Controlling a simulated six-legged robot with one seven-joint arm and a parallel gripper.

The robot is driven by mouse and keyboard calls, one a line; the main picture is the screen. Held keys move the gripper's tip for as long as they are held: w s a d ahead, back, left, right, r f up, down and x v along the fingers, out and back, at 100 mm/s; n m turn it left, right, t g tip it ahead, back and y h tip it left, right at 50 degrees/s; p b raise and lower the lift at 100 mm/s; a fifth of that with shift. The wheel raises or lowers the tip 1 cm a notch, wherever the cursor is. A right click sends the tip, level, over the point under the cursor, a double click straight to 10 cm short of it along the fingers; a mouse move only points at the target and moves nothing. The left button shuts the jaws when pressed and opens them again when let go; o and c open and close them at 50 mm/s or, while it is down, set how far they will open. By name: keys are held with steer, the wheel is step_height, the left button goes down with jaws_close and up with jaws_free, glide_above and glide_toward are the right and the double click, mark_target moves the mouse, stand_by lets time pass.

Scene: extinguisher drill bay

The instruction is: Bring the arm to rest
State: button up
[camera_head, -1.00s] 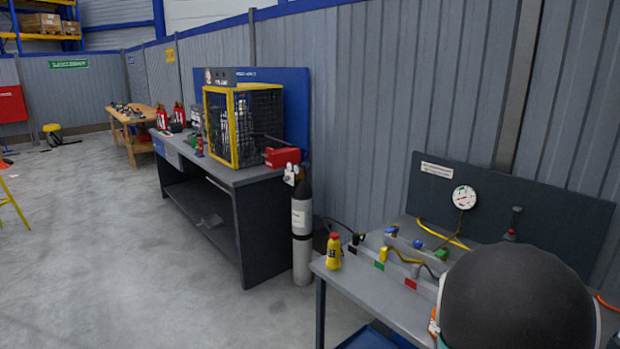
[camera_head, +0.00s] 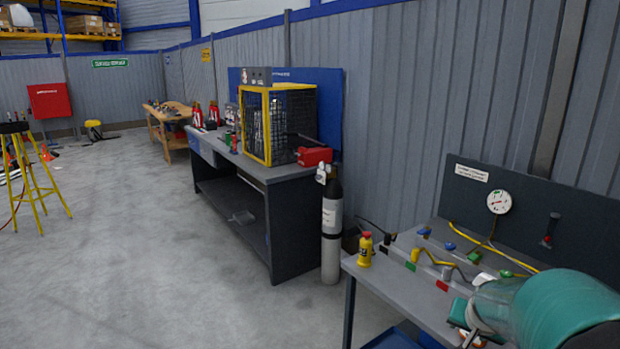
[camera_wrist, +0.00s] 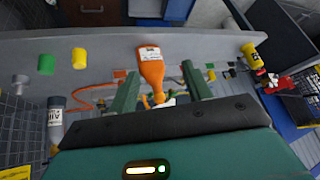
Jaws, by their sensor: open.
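My arm's teal and dark casing fills the lower right corner of the head view, over the right part of the near grey bench (camera_head: 400,274). In the wrist view my gripper (camera_wrist: 160,72) shows two green fingers spread apart. An orange bottle (camera_wrist: 151,68) with a white label appears in the gap between them. It seems to lie beyond the fingertips, with no finger touching it; the exact distance is unclear.
A yellow bottle (camera_head: 365,250) stands at the near bench's left end. A gauge panel (camera_head: 530,215) rises behind the bench. A grey cylinder (camera_head: 331,235) stands between this bench and the one with the yellow cage (camera_head: 258,125). The floor (camera_head: 150,260) to the left is open.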

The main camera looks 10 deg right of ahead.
steer(key=s+a+r+n+y, duration=0.1)
steer(key=s+a+r+n, duration=0.2)
steer(key=a, duration=0.6)
steer(key=s+a+r+n+y, duration=0.1)
steer(key=s+a+r+n, duration=0.2)
steer(key=s+a, duration=0.3)
steer(key=s+a+r+n+y, duration=0.1)
steer(key=s+a+r+n, duration=0.2)
steer(key=a, duration=1.1)
steer(key=shift+s+a+r+y, duration=0.25)
steer(key=shift+s+y, duration=0.15)
steer(key=shift+s, duration=0.3)
steer(key=shift+s+d, duration=0.1)
